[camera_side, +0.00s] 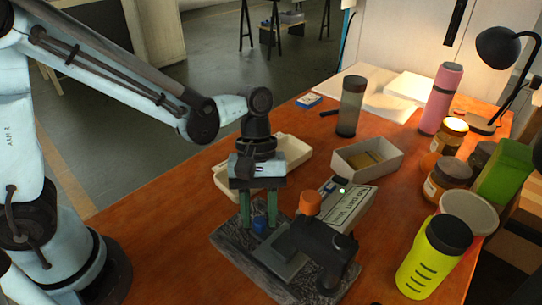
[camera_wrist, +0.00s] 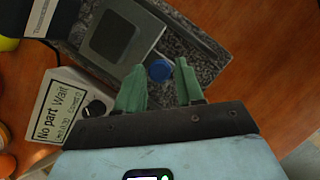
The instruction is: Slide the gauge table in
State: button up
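The gauge table, a grey plate with a dark square pad (camera_wrist: 115,36), lies on a speckled dark stone base (camera_wrist: 190,52). In the side view the plate (camera_side: 284,260) sits partly under a black gauge body (camera_side: 325,248). A blue knob (camera_wrist: 160,71) is at the plate's end nearest my gripper; it also shows in the side view (camera_side: 260,224). My gripper (camera_side: 258,222) points down with its green fingers either side of the knob. The fingers (camera_wrist: 160,66) are open, with gaps beside the knob in the wrist view.
A display box (camera_wrist: 65,108) reads "No part Wait!"; a green light shows on it in the side view. A cream tray (camera_side: 296,150) lies behind my gripper, a grey box (camera_side: 345,163) behind the gauge. Jars and bottles crowd the right.

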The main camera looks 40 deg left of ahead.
aim_at(274, 235)
grip_shut()
jog(key=shift+d, duration=1.8)
jog(key=shift+o, duration=1.8)
grip_release()
jog(key=shift+a, duration=0.1)
jog(key=v, duration=1.2)
jog(key=s+a+f+m+t+y, duration=0.2)
jog(key=a+m+t, duration=0.7)
jog(key=a, duration=0.6)
jog(key=shift+s+a+f+t+y, duration=0.25)
jog(key=shift+s+a+t+y, duration=0.2)
jog(key=shift+t+y, duration=0.2)
